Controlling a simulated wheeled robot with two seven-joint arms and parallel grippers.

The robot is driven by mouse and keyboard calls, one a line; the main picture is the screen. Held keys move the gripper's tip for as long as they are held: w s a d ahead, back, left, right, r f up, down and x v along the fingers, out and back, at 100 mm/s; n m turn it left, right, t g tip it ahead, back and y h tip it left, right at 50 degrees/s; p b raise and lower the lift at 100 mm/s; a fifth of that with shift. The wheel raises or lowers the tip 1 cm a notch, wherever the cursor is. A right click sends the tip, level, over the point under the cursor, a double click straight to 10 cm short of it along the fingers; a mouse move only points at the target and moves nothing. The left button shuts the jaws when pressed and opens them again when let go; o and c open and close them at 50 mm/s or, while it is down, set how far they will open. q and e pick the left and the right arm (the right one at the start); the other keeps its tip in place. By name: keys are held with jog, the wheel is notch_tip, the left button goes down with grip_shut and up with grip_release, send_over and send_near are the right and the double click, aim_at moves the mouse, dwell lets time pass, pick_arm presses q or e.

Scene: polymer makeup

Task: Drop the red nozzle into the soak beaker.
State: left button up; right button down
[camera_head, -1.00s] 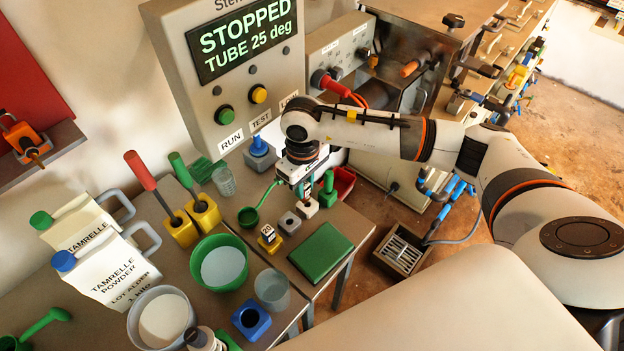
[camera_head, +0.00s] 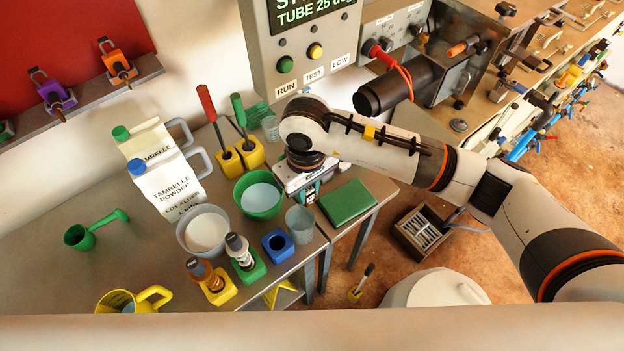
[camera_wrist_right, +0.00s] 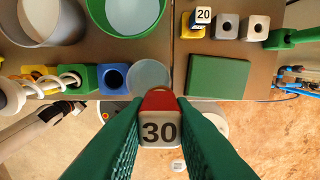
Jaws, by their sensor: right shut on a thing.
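In the right wrist view, my right gripper (camera_wrist_right: 158,112) is shut on the red nozzle (camera_wrist_right: 160,98), a red piece with a pale block face marked "30" towards the camera. A clear, greyish beaker, apparently the soak beaker (camera_wrist_right: 148,76), shows just beyond the nozzle. In the head view the beaker (camera_head: 299,222) stands near the table's front edge, between the green bowl and the green pad. My right gripper (camera_head: 306,192) is close behind it there, its fingertips and the nozzle largely hidden. My left gripper is not in view.
A green bowl (camera_head: 259,197) and a blue block (camera_head: 277,243) stand left of the beaker. A green pad (camera_head: 347,201) lies to its right. Bottles in yellow (camera_head: 217,288) and green (camera_head: 247,268) holders stand at the front. White jugs (camera_head: 170,183) stand farther left.

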aim_at(308, 197)
jog(key=shift+f, duration=1.55)
jog(key=c, duration=1.2)
grip_release()
jog(key=shift+o, duration=0.2)
notch_tip(308, 197, up, 11)
jog(key=b, duration=0.3)
jog(key=shift+b, duration=0.4)
jog(key=shift+r, duration=0.55)
